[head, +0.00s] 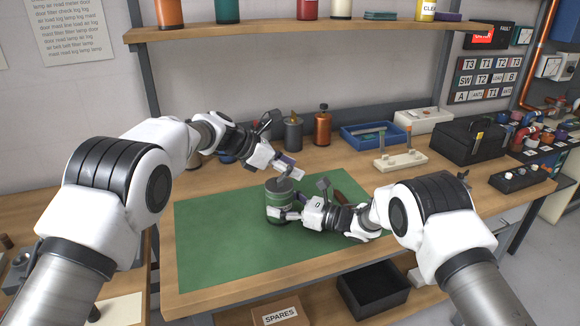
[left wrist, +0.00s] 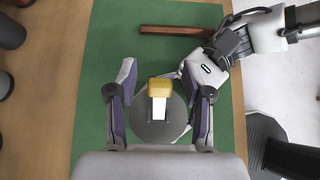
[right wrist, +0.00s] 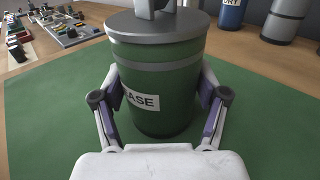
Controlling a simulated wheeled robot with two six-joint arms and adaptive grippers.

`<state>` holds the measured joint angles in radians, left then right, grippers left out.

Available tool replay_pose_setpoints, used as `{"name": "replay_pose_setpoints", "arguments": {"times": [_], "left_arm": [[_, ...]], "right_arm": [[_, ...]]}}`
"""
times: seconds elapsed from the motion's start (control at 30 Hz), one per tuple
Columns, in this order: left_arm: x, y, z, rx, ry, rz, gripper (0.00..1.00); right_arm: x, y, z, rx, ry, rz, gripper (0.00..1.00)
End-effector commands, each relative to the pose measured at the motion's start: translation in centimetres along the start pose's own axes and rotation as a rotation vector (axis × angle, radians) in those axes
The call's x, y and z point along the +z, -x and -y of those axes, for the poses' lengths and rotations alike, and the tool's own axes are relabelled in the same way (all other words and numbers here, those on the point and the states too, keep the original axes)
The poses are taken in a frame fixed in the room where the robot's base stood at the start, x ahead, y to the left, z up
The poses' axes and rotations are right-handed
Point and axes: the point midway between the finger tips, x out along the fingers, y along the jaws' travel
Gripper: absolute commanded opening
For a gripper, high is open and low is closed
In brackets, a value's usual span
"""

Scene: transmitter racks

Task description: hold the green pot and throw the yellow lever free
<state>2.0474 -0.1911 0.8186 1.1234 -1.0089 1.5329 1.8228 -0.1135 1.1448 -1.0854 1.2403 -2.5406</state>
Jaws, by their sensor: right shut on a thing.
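The green pot (head: 280,196) stands on the green mat with a grey lid. My right gripper (right wrist: 157,88) is shut on the pot's sides, one finger at each side, below the lid; a partly hidden label ending in "ASE" shows between them. The yellow lever (left wrist: 160,86) rises from the round grey lid (left wrist: 148,124) in the left wrist view, with a pale strip below its yellow end. My left gripper (left wrist: 159,80) is open above the lid, one finger on each side of the lever with a gap. In the head view the left gripper (head: 290,171) hides the lever.
A dark brown bar (left wrist: 170,30) lies on the green mat (head: 215,240) beyond the pot. Dark and orange bottles (head: 322,128), a blue tray (head: 365,138) and a cream block with posts (head: 400,162) stand behind. The mat's left part is clear.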

Motion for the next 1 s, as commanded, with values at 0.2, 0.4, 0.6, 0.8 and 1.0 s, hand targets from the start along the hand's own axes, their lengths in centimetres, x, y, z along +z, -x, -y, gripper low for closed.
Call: {"name": "replay_pose_setpoints", "arguments": {"times": [0.2, 0.4, 0.6, 0.8, 1.0], "left_arm": [[0.0, 0.2, 0.0, 0.001, 0.000, 0.001, 0.50], [0.1, 3.1, -0.1, 0.003, 0.001, 0.002, 0.50], [0.0, 8.3, -0.1, 0.003, 0.001, 0.002, 0.50], [0.0, 11.6, 0.0, 0.001, 0.001, 0.001, 0.50], [0.0, 12.1, 0.0, -0.001, 0.000, 0.001, 0.50]], "right_arm": [[0.0, 0.0, 0.1, -0.002, -0.001, 0.000, 0.19], [0.0, 0.1, 0.1, -0.002, -0.001, 0.000, 0.19], [0.0, 0.1, 0.1, -0.002, -0.002, 0.000, 0.19], [0.0, 0.1, 0.1, -0.002, -0.002, 0.000, 0.19], [0.0, 0.1, 0.1, -0.002, -0.002, 0.000, 0.19]]}}
